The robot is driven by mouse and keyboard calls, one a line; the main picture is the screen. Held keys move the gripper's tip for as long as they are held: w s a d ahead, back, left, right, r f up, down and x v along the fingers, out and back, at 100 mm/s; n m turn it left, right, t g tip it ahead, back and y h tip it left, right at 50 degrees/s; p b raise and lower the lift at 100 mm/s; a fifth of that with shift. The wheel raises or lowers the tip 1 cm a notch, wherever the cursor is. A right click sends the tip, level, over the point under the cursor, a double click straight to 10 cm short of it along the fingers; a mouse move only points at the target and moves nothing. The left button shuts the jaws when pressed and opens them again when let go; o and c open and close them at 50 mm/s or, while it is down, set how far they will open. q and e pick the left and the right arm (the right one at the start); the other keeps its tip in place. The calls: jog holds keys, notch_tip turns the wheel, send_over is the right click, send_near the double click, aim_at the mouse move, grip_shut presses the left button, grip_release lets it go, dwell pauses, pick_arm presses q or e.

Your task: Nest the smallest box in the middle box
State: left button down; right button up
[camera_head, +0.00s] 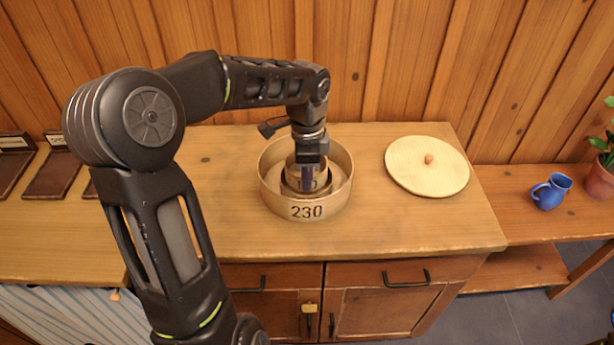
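A large round wooden box (306,211) marked 230 stands open on the cabinet top. Inside it sits a smaller round box with a dark interior, the middle box (289,188). A still smaller round box, the smallest (296,174), shows within the middle box's ring, upright as far as I can see. Whether it rests on the middle box's floor is hidden. My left gripper (312,160) points straight down at the smallest box, its fingers at that box's rim. The fingers are too small and dark to tell open from shut. My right gripper is not in view.
A round wooden lid (427,166) with a knob lies right of the boxes. A blue jug (551,191) and a potted plant (601,178) stand on a lower shelf at right. Dark trays (52,175) lie at left. The front right of the cabinet top (420,228) is clear.

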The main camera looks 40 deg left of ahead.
pick_arm(q)
jog(key=shift+f, duration=0.2)
dwell(0.3)
jog(key=c, duration=1.6)
grip_release()
jog(key=shift+o, duration=0.5)
jog(key=o, duration=0.3)
jog(key=shift+r, duration=0.1)
jog(key=shift+r+p, duration=0.6)
jog(key=shift+r, duration=0.05)
jog(key=shift+r, duration=0.1)
